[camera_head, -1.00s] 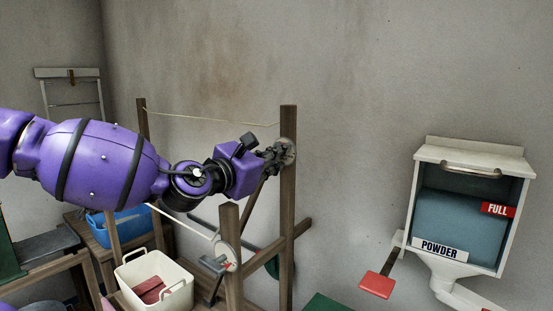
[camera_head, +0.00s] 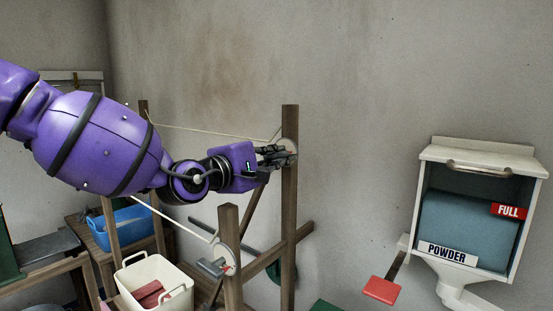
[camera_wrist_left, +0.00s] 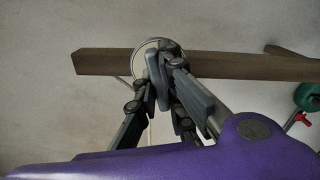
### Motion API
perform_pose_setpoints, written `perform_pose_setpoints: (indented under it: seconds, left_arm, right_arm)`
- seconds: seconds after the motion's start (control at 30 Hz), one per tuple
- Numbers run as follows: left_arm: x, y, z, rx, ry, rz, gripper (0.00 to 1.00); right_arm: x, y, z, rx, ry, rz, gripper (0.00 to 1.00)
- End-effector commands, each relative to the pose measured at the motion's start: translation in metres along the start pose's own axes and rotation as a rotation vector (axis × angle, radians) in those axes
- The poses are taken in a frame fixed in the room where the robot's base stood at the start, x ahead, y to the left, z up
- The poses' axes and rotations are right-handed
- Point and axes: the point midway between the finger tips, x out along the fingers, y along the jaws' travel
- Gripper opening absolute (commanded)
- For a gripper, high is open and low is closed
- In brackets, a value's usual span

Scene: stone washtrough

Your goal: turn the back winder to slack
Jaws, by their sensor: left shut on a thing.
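The back winder (camera_head: 291,146) is a pale round disc on the tall back wooden post (camera_head: 289,205). My left gripper (camera_head: 284,155) is at this disc, its fingers shut on the winder's crank, which they hide. In the left wrist view the fingers (camera_wrist_left: 165,75) close in front of the winder's disc (camera_wrist_left: 150,44) on the post. A thin pale line (camera_head: 205,132) runs from the far left post to the back winder and dips near its right end. The front winder (camera_head: 226,257), with a grey crank, sits on the shorter front post (camera_head: 231,285). My right gripper is not in view.
A white basket (camera_head: 187,303) with a red cloth stands below left of the front post. A blue tub (camera_head: 125,230) is farther back. A powder box (camera_head: 478,150) hangs on the right wall, with a red paddle (camera_head: 381,290) beside it. The wall between is bare.

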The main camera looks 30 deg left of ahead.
Motion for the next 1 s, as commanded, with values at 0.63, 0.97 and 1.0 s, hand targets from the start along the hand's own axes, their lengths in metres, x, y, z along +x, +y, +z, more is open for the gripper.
perform_pose_setpoints:
  seconds: [0.63, 0.97, 1.0]
  left_arm:
    - [-0.0003, -0.0001, 0.0007, 0.261, -0.002, -0.003, 0.00]
    - [-0.0003, -0.0001, 0.0007, 0.266, -0.002, -0.003, 0.00]
    - [-0.0003, -0.0002, 0.0007, 0.266, -0.002, -0.003, 0.00]
  right_arm:
    - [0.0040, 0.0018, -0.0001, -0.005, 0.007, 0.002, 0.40]
    - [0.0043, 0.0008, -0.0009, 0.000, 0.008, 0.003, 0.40]
    - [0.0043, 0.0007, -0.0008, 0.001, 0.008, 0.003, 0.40]
